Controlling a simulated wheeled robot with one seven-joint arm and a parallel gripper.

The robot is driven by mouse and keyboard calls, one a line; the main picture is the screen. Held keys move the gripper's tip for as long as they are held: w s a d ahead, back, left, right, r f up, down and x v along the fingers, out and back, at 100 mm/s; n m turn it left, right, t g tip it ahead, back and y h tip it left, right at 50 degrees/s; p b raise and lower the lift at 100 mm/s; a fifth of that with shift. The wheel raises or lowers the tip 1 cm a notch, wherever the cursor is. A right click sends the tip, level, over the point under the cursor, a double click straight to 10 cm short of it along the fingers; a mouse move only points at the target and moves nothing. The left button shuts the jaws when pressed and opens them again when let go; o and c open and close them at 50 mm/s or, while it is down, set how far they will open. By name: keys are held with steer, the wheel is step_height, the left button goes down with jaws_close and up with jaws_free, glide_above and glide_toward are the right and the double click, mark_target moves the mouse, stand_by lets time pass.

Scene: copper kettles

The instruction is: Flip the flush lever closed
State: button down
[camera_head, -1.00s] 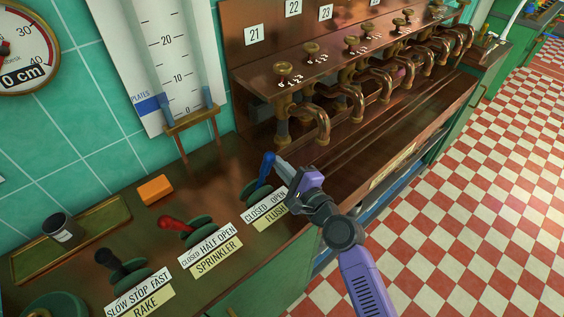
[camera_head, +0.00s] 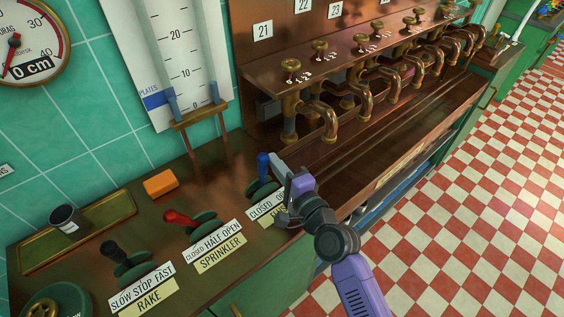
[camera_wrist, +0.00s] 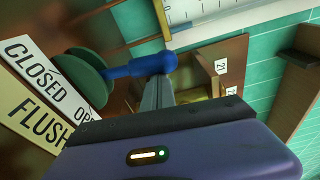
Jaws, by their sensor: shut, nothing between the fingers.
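The flush lever is a blue handle (camera_head: 263,167) on a round green base, behind the white "CLOSED OPEN" plate (camera_head: 266,206) and the yellow FLUSH label. It stands nearly upright in the head view. My gripper (camera_head: 279,163) is shut and empty, with its fingertips just right of the blue handle, touching it or very close. In the wrist view the blue handle (camera_wrist: 140,67) lies across the tip of the shut fingers (camera_wrist: 157,93). The green base (camera_wrist: 85,75) and the FLUSH label (camera_wrist: 35,118) show at left. My wrist partly hides the plates in the head view.
A red sprinkler lever (camera_head: 179,217) and a black rake lever (camera_head: 114,251) stand to the left. An orange block (camera_head: 160,183) lies behind them. Copper taps (camera_head: 325,115) line the back right. A dark cup (camera_head: 67,219) stands on a tray at far left.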

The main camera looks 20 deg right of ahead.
steer(key=a+n, duration=0.1)
steer(key=s+a+n, duration=0.1)
steer(key=shift+a+r+n, duration=0.2)
steer(key=shift+a+n, duration=0.15)
steer(key=shift+n, duration=0.05)
steer(key=a+n, duration=0.1)
steer(key=n, duration=0.1)
steer(key=s+a+n+b, duration=0.1)
steer(key=a+n, duration=0.1)
steer(key=shift+a+f+t+y, duration=0.15)
steer(key=shift+t+y, duration=0.15)
steer(key=shift+t, duration=0.1)
steer(key=shift+a, duration=0.15)
